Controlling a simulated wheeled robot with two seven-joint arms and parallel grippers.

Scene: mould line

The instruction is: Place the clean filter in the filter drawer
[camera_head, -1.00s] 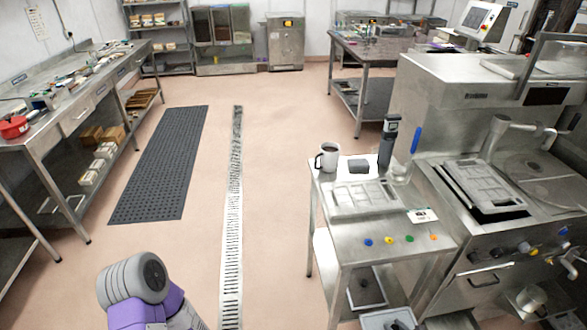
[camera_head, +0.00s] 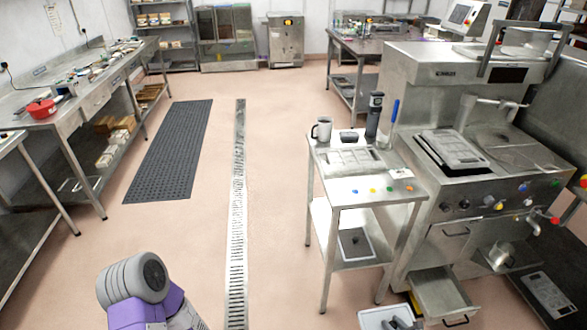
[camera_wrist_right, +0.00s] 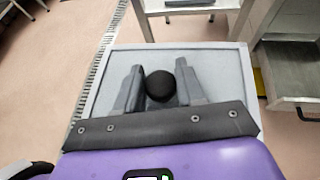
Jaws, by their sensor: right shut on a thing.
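A flat grey filter (camera_head: 372,318) with a black round knob is held at the bottom of the head view. My right gripper (camera_head: 398,323) is shut on it. In the right wrist view the fingers (camera_wrist_right: 160,82) sit on either side of the knob, and the pale filter plate (camera_wrist_right: 220,62) spreads beneath them. The filter drawer (camera_head: 442,292) stands open low on the steel machine, right of the held filter. It also shows at the right of the wrist view (camera_wrist_right: 290,72), apart from the filter. My left gripper is out of view; only its arm shows.
A steel cart (camera_head: 378,190) stands left of the machine (camera_head: 445,105), carrying a mug (camera_head: 321,130). Another filter (camera_head: 355,243) with a dark knob lies on its lower shelf. A closed drawer (camera_head: 450,232) sits above the open one.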

